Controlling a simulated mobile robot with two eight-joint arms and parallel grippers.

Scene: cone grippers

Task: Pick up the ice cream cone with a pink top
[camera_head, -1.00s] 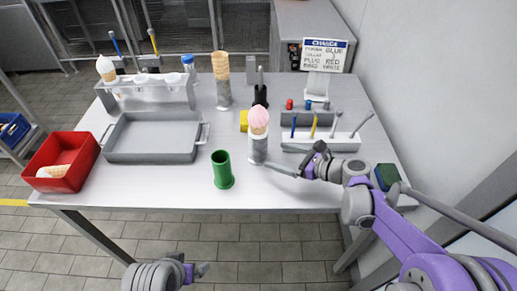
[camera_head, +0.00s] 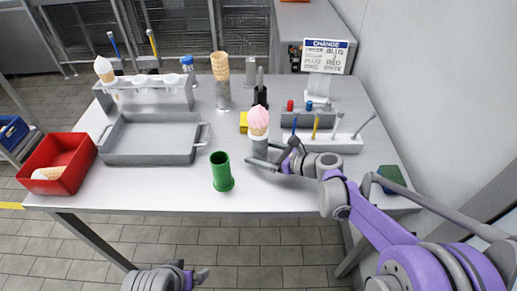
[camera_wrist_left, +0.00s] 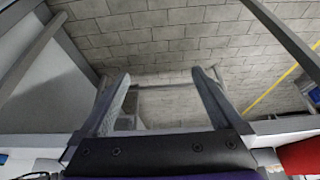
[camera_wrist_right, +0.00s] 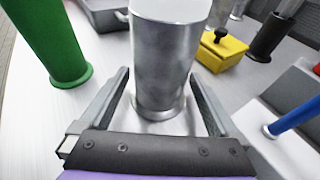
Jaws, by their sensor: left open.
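The ice cream cone with a pink top (camera_head: 258,117) stands upright in a silver cylinder holder (camera_head: 257,147) in the middle of the table. Its waffle part shows only just under the pink top. My right gripper (camera_head: 272,158) is low at the holder's near right side. In the right wrist view the open fingers lie on either side of the silver cylinder (camera_wrist_right: 168,60), with gaps visible; the cone itself is out of that view. My left gripper (camera_wrist_left: 160,98) is open and empty over the floor in front of the table; it shows at the bottom of the head view (camera_head: 196,278).
A green tube (camera_head: 221,173) stands left of the holder, a yellow block (camera_head: 243,122) behind it. A white tool rack (camera_head: 335,144) is to the right. A grey tray (camera_head: 150,158), a red bin (camera_head: 82,174) and stacked empty cones (camera_head: 220,66) are farther left.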

